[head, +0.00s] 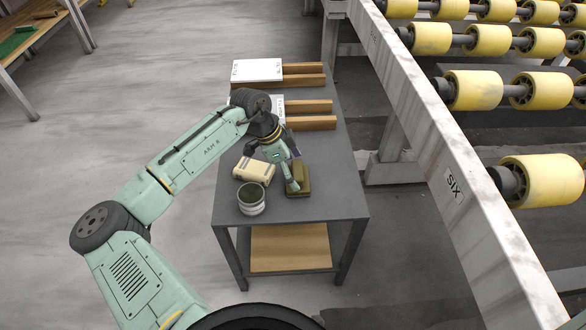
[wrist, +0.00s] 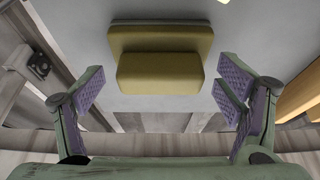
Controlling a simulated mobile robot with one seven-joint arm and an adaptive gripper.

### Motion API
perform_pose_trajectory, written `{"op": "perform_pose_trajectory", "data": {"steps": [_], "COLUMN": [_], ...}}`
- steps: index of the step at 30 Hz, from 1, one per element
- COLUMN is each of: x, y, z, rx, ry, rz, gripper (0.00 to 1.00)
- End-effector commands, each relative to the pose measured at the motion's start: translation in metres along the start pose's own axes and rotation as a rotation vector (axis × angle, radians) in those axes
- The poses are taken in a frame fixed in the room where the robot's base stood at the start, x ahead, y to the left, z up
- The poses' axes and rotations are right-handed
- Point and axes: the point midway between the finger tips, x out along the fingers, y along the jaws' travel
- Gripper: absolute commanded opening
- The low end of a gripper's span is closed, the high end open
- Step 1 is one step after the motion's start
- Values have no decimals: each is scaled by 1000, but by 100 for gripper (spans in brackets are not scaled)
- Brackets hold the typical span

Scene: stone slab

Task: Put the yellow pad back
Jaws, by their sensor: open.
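The yellow pad (head: 303,177), a dull olive-yellow block, is near the front right of the grey table. In the wrist view the pad (wrist: 160,72) shows as a smaller block in front of a wider slab of the same colour; I cannot tell if they are one piece. My gripper (wrist: 160,92) is open and empty, its purple-lined fingers spread to either side of the pad, apart from it. In the head view my gripper (head: 277,168) reaches down beside the pad, and one finger hides part of it.
A cream block (head: 252,170) and an open metal can (head: 251,203) stand left of the pad. Wooden bars (head: 311,123) and a white board (head: 257,70) lie farther back on the table (head: 330,210). A roller conveyor (head: 445,165) runs along the right.

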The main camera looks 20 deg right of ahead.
Motion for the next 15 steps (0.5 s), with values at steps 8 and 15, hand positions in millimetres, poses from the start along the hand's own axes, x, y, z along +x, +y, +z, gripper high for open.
{"op": "perform_pose_trajectory", "data": {"steps": [8,15], "x": [-50,-97], "y": [-1,0], "z": [1,0], "rx": [0,0], "ry": [2,1], "rz": [-4,-3], "gripper": [86,86]}}
